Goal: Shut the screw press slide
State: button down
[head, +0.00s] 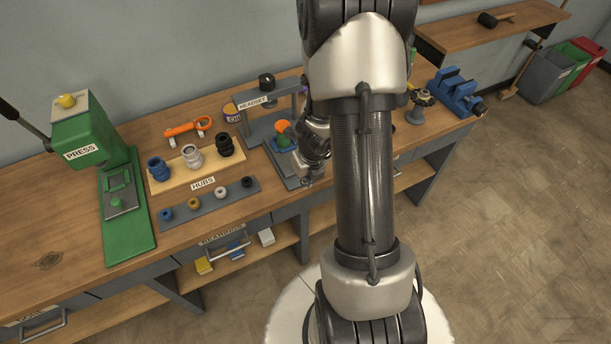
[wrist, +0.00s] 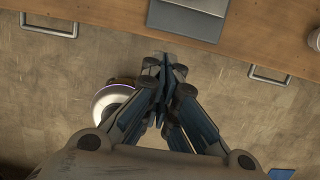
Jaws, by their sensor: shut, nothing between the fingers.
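The screw press (head: 265,125) is a grey frame labelled HEADSET on the bench, with a black knob on top. A flat grey base or slide (head: 292,183) reaches from it toward the front bench edge; I cannot tell how far the slide is out. An orange piece (head: 283,126) sits over a green and blue one in the press. My arm hides the press's right side. A grey plate (wrist: 188,18) at the bench edge in the wrist view appears to belong to the press. My gripper (wrist: 166,65) is shut and empty, pointing toward the bench front, apart from the plate.
The green press (head: 120,200), a hubs board (head: 165,184) and a bearings strip (head: 208,205) stand left of the screw press. A blue vise (head: 455,92) is at right. Drawer handles (wrist: 268,78) stick out from the bench front. Floor in front is clear.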

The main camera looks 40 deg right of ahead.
aim_at(295, 182)
jog(key=w+f+b, duration=0.1)
jog(key=f, duration=0.1)
jog(key=w+f+b, duration=0.1)
jog(key=w+f, duration=0.1)
jog(key=f, duration=0.1)
jog(key=w+d+f, duration=0.1)
jog(key=f, duration=0.2)
jog(key=shift+w+b, duration=0.3)
jog(key=shift+b, duration=0.1)
jog(key=shift+w+d+f+p, duration=0.1)
jog(key=shift+w+f+p, duration=0.05)
jog(key=shift+w+p, duration=0.2)
jog(key=shift+w+d+f+p, duration=0.1)
jog(key=shift+w+p, duration=0.1)
jog(key=shift+w, duration=0.15)
